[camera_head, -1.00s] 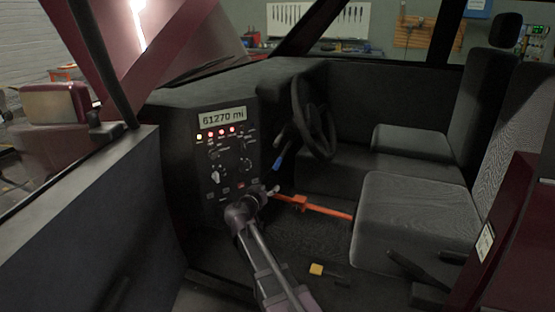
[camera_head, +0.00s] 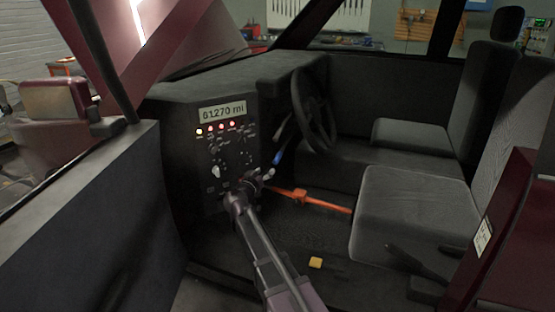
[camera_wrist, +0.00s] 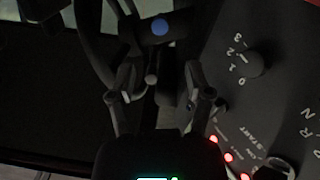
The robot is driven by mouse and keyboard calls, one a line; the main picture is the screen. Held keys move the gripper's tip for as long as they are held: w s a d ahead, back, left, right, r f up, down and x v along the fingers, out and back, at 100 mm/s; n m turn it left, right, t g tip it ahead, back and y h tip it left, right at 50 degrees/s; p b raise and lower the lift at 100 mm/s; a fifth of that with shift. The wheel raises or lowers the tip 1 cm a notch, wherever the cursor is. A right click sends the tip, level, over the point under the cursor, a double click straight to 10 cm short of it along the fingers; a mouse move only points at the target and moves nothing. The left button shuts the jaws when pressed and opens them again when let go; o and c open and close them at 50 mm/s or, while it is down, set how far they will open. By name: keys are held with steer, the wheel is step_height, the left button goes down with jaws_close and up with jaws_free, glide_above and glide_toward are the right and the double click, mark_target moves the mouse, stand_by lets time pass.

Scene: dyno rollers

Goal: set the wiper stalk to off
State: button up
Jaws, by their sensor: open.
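A stalk with a blue tip (camera_head: 277,159) sticks out beside the steering wheel (camera_head: 314,110), right of the dashboard panel. Its round blue end (camera_wrist: 160,27) shows near the top of the wrist view, beyond my fingertips. My gripper (camera_head: 262,176) is open in front of the lower right of the panel, below the blue tip. In the wrist view my two fingers (camera_wrist: 158,74) are spread, with a small grey knob (camera_wrist: 151,79) seen between them; I cannot tell its depth. No wiper label is readable, and the stalk's setting cannot be told.
The panel has a mileage display (camera_head: 223,112), red lights and several knobs. A knob marked 0 to 3 (camera_wrist: 256,64) is right of my fingers.

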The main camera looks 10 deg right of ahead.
mark_target(274, 161)
steer(key=x, duration=1.1)
steer(key=shift+w+d, duration=0.2)
steer(key=shift+w, duration=0.05)
jaws_close()
